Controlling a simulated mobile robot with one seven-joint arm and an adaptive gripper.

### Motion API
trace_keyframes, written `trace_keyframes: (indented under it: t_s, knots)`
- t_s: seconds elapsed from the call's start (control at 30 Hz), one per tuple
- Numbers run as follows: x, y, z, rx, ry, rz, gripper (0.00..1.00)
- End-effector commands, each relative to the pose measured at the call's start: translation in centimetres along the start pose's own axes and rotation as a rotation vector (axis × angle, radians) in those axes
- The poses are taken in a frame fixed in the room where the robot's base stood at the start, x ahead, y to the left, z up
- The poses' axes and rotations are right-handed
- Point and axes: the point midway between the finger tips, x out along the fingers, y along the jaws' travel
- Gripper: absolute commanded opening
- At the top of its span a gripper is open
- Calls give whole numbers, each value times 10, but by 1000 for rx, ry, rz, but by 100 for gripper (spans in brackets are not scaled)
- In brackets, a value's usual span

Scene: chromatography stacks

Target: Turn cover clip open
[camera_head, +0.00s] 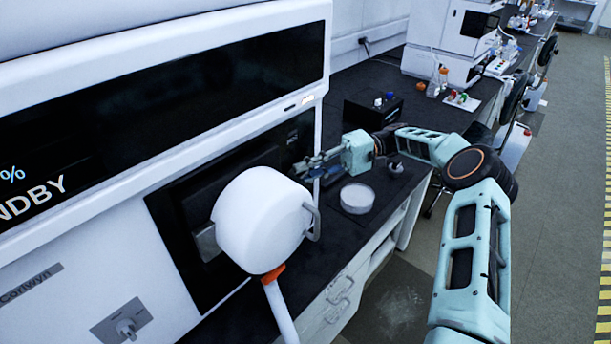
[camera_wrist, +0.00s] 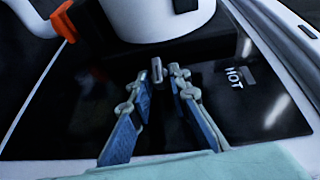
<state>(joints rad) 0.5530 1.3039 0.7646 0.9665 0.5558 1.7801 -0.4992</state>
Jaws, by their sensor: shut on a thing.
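The cover clip (camera_wrist: 157,70) is a small grey piece standing out from a black panel (camera_wrist: 95,120) marked HOT in the wrist view. My gripper (camera_wrist: 157,76) has its two blue-padded fingers on either side of it and is shut on it. In the head view my gripper (camera_head: 304,168) reaches left to the instrument front, behind the white round housing (camera_head: 258,222). The clip cannot be made out there. Whether the clip is turned is hard to tell.
The white housing (camera_wrist: 150,15) stands close ahead of my fingertips, with a grey handle (camera_head: 314,222) and an orange collar (camera_head: 272,274). A round white dish (camera_head: 357,199) sits on the dark bench under my gripper. A black box (camera_head: 373,112) stands behind. The aisle floor is clear.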

Motion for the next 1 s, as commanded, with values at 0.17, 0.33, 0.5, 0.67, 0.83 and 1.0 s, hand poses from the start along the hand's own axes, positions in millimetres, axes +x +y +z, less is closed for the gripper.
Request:
trace_keyframes:
  t_s: [0.17, 0.33, 0.5, 0.67, 0.83, 1.0]
  knots:
    - [0, 3, -1, 24, 3, -59, 0]
    - [0, 2, -1, 34, 4, -85, 0]
    - [0, 2, -1, 37, 4, -92, 0]
    - [0, 2, -1, 37, 4, -92, 0]
    - [0, 1, -1, 37, 4, -92, 24]
    - [0, 2, -1, 37, 2, -91, 26]
